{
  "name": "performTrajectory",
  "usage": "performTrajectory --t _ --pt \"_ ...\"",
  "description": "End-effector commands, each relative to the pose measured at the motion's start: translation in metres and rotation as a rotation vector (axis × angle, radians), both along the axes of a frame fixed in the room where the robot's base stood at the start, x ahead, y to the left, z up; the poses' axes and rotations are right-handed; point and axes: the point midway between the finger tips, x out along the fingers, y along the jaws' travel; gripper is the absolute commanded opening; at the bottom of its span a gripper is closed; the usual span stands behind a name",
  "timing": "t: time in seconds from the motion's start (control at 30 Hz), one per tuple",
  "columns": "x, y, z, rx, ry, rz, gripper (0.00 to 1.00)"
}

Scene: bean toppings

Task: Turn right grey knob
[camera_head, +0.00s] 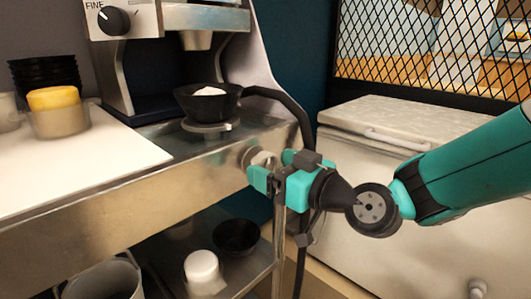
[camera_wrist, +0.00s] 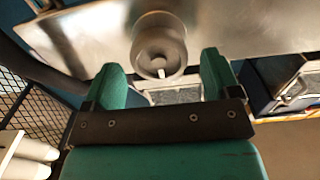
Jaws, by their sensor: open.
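The round grey knob (camera_head: 261,158) is on the steel front edge of the counter, at its right end, partly hidden by my gripper in the head view. In the wrist view the knob (camera_wrist: 158,45) faces me, with a pale bar across its centre. My gripper (camera_head: 274,172) is open with its teal fingers close to the knob. In the wrist view the fingertips (camera_wrist: 164,68) lie to the left and right of the knob, with a gap on each side. I cannot tell how far the fingers reach around it.
A black bowl (camera_head: 208,100) with white contents stands on a small scale under the grinder (camera_head: 206,18). A black cable hangs behind my gripper. A lower shelf holds a dark bowl (camera_head: 236,237) and a white cup (camera_head: 202,268). A white chest (camera_head: 350,170) stands behind my arm.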

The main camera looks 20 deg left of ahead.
Motion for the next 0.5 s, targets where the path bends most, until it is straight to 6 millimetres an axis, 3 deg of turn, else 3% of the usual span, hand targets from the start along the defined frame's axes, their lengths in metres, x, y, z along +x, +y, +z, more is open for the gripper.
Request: performTrajectory --t 0.2,0.5 --pt "0.009 0.021 0.000 -0.001 0.001 0.001 0.82" --pt "0.010 0.024 0.000 -0.001 0.000 0.000 0.82"
